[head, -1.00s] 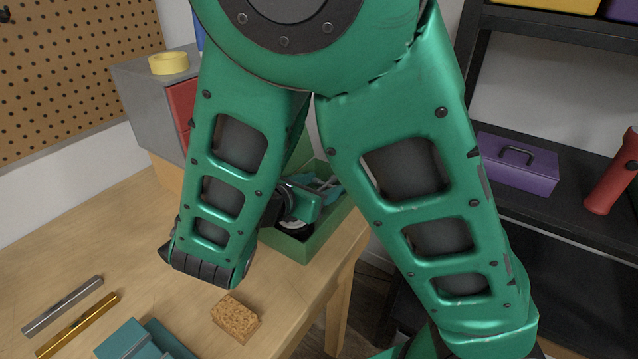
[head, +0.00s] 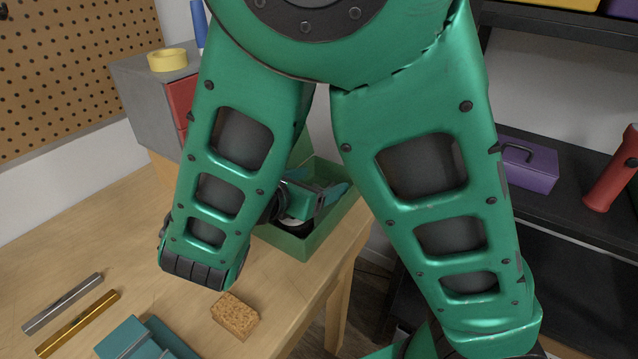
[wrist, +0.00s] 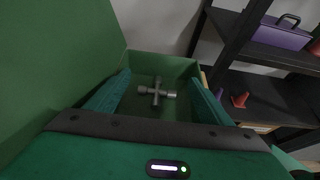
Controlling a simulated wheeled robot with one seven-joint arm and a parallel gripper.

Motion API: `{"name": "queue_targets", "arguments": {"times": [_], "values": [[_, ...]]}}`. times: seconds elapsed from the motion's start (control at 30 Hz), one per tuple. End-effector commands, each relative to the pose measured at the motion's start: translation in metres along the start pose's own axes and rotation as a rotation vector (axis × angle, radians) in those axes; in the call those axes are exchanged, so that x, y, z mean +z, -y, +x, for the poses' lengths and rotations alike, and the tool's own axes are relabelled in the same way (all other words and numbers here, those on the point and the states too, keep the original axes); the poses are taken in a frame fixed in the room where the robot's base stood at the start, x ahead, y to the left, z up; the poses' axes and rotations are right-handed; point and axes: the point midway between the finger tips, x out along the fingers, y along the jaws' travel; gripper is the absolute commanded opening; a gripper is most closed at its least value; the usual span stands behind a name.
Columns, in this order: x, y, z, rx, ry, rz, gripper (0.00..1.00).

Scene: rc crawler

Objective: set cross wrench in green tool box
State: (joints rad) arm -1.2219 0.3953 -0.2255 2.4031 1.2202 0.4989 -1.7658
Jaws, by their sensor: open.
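The green tool box (head: 318,236) stands open on the workbench, its lid raised; its wall also shows in the wrist view (wrist: 180,66). The grey cross wrench (wrist: 157,93) is inside the box in the wrist view, seen low between my fingers and apart from both. I cannot tell for sure that it rests flat on the floor. My gripper (wrist: 161,76) is open, its two teal fingers spread either side of the wrench. In the head view my gripper (head: 328,196) is at the box opening, and the wrench is hidden there.
A brown sponge (head: 235,316), a grey bar (head: 62,303) and a gold bar (head: 78,324) lie on the workbench (head: 120,235). A grey cabinet with yellow tape (head: 167,60) stands behind. A dark shelf at right holds a purple toolbox (head: 527,165) and a red flashlight (head: 612,170).

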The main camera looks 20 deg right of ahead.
Motion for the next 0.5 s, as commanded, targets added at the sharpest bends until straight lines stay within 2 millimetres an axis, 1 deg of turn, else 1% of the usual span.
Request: {"name": "queue_targets", "arguments": {"times": [0.03, 0.3, 0.4, 0.5], "values": [[-0.001, -0.001, -0.012, 0.006, -0.003, 0.000, 0.74], [-0.001, -0.001, -0.067, 0.004, -0.001, 0.002, 0.74], [-0.001, -0.001, -0.083, 0.004, -0.001, 0.002, 0.74], [-0.001, -0.001, -0.095, 0.002, 0.000, 0.001, 0.74]]}}
